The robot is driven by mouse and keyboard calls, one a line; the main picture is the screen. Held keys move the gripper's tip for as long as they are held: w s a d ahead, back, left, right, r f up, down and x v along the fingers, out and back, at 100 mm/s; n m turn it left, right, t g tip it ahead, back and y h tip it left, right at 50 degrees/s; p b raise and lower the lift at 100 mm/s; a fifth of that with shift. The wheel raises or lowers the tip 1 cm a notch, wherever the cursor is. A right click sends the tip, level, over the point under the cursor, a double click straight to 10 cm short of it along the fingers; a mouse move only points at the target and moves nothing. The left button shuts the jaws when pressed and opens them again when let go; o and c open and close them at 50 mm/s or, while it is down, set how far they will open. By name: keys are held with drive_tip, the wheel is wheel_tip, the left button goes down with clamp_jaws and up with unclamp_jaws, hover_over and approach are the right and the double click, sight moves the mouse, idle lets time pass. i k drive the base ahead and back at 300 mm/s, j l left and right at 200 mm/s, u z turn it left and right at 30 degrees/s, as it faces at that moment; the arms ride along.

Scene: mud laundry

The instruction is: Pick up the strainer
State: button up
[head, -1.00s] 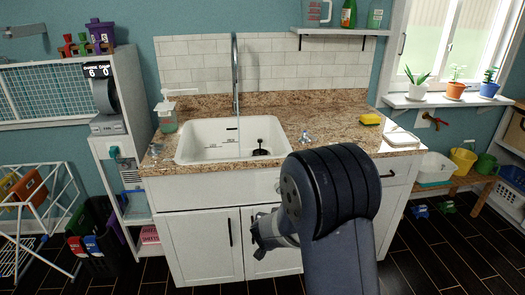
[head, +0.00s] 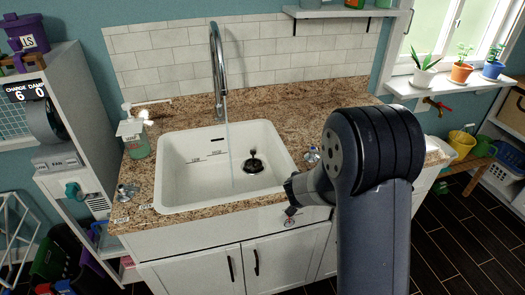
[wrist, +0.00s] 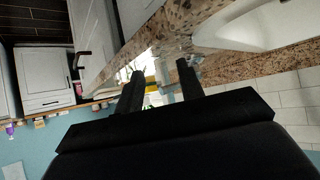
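The strainer (head: 253,164) is a small dark piece with an upright knob. It sits over the drain in the white sink (head: 170,190), right of the thin water stream. My gripper (head: 289,190) is at the sink's front right corner, near the counter's front edge and apart from the strainer. In the wrist view its two dark fingers (wrist: 160,72) are spread with nothing held between them. The strainer does not show in the wrist view, where only part of the sink (wrist: 245,25) appears.
A tall faucet (head: 215,60) arches over the sink, and water runs from it. A soap bottle (head: 135,140) stands left of the sink. A small metal tap handle (head: 313,153) stands to the right. My arm hides part of the right counter.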

sight(254, 165)
drive_tip(key=i+j+u, duration=0.15)
drive_tip(key=i, duration=0.3)
drive_tip(key=i+l+u, duration=0.2)
drive_tip(key=i+u, duration=0.25)
drive_tip(key=i, duration=0.05)
